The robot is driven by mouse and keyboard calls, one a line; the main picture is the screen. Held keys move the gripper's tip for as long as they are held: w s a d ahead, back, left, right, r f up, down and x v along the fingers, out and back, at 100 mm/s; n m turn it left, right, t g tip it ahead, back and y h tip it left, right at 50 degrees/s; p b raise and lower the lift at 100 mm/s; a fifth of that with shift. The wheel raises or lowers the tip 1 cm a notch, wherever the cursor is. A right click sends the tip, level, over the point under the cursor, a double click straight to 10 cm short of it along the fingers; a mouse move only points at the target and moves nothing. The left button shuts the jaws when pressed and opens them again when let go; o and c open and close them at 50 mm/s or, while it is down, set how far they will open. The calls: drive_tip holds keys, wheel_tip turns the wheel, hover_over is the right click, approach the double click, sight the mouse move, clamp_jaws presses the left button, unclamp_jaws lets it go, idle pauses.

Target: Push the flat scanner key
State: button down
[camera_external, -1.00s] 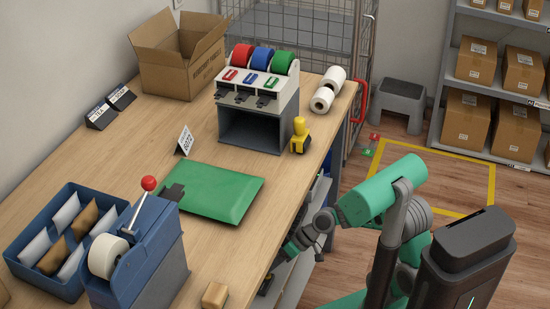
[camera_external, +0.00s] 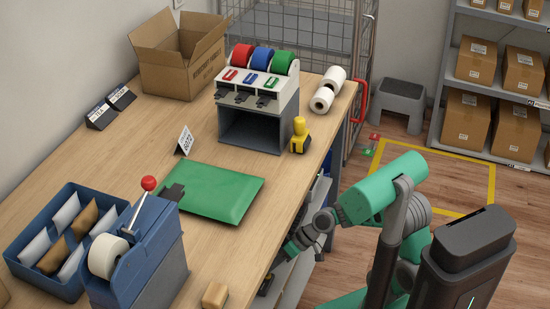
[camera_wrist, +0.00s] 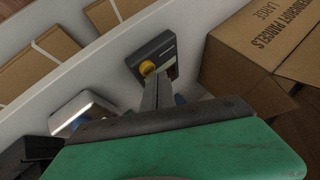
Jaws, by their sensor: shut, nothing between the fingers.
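In the wrist view a dark, flat box-like device (camera_wrist: 158,48) with a round yellow button (camera_wrist: 147,68) sits at a white shelf edge. I take it for the scanner and its key, but cannot be sure. My gripper (camera_wrist: 154,84) is shut and empty, its grey fingers pointing at the device just below the yellow button. Whether the tips touch it I cannot tell. In the outside view my gripper (camera_external: 277,261) is low beside the counter's right side, by the shelves under it. The device is not clear there.
The wooden counter (camera_external: 135,140) holds a green parcel (camera_external: 215,192), a blue lever dispenser (camera_external: 145,255) and a tape rack (camera_external: 255,135).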

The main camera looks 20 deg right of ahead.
sight(270, 275)
wheel_tip(270, 275, up, 6)
drive_tip(key=p, duration=0.6)
